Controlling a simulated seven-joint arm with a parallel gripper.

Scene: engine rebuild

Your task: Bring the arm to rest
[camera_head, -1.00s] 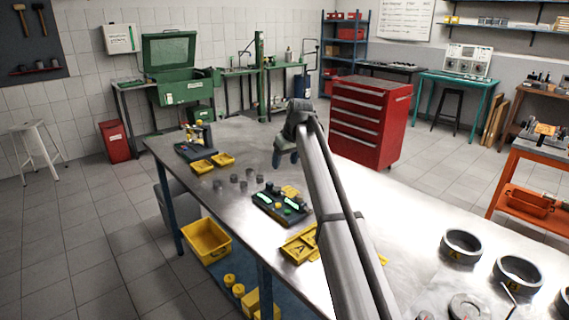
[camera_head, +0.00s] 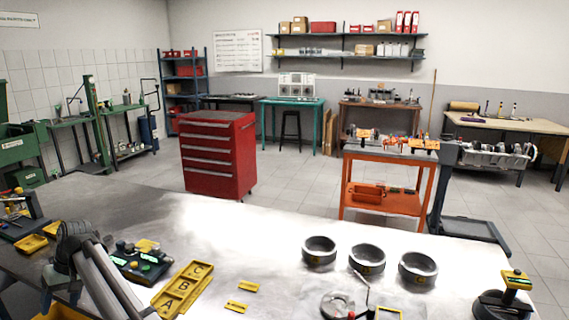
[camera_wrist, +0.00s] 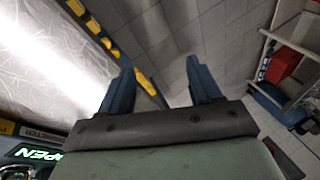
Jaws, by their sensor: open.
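My gripper shows in the wrist view (camera_wrist: 160,88) with its two blue fingers spread apart and nothing between them. Past the fingers are the table's edge and the tiled floor. In the head view my arm enters at the lower left, over the left part of the metal table (camera_head: 215,225). The fingers are mostly hidden there behind my own arm.
A yellow A-B-C tray (camera_head: 183,289) lies right of my arm. Three metal rings, one of them a ring (camera_head: 320,251), stand toward the right, near a black stand (camera_head: 503,303). A red tool cabinet (camera_head: 217,155) and orange cart (camera_head: 388,180) stand beyond the table. The table's middle is mostly clear.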

